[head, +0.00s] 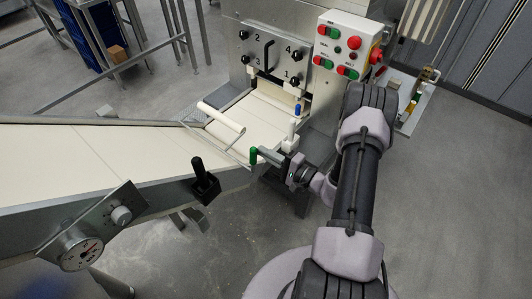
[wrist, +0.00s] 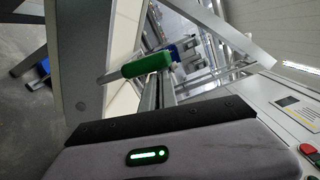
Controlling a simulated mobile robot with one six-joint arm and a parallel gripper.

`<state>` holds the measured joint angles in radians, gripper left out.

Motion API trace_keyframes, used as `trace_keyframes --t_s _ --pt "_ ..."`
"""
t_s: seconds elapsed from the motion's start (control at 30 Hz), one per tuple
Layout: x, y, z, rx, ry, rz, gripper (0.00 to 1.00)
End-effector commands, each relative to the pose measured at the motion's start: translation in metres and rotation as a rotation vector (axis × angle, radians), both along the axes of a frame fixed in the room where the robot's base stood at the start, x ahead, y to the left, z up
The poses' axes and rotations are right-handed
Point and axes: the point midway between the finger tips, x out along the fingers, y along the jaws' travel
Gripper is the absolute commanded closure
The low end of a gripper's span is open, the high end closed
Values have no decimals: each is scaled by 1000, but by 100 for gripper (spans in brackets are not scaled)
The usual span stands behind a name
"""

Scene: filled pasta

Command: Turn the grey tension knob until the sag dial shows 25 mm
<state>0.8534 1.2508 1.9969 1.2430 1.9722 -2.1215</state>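The grey tension knob (head: 121,215) sits on a tilted metal panel (head: 137,203) at the lower left of the head view. The round white sag dial (head: 82,251) is on the same panel, below and left of the knob; its reading is too small to tell. My gripper (head: 268,155) is far from the knob, up and to the right, by the belt's near edge. A green handle (head: 253,156) shows at its tip; it also shows in the wrist view (wrist: 147,65). I cannot tell whether the gripper touches it or is open.
A black lever (head: 204,181) stands on the belt frame between my gripper and the knob. A white roller (head: 221,117) lies across the belt (head: 90,150). A blue-topped post (head: 297,110) and a red-and-green button box (head: 348,45) are near my arm. Floor below the belt is open.

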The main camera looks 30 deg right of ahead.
Motion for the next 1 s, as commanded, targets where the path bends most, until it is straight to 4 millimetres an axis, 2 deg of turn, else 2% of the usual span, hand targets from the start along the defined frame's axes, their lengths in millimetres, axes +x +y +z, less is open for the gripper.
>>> trace_keyframes --t_s 0.37,0.47,0.6,0.67,0.8,0.9,1.0 --pt "0 0 -1 0 0 4 100" --pt "4 -9 -3 -1 -3 5 100" --pt "12 -31 -10 -3 -2 10 100" --pt "-9 -39 -3 4 3 4 100" --pt "-47 -55 -1 3 1 5 100" --pt "-66 -63 -2 2 1 6 100" --pt "-77 -67 -3 2 1 8 100"
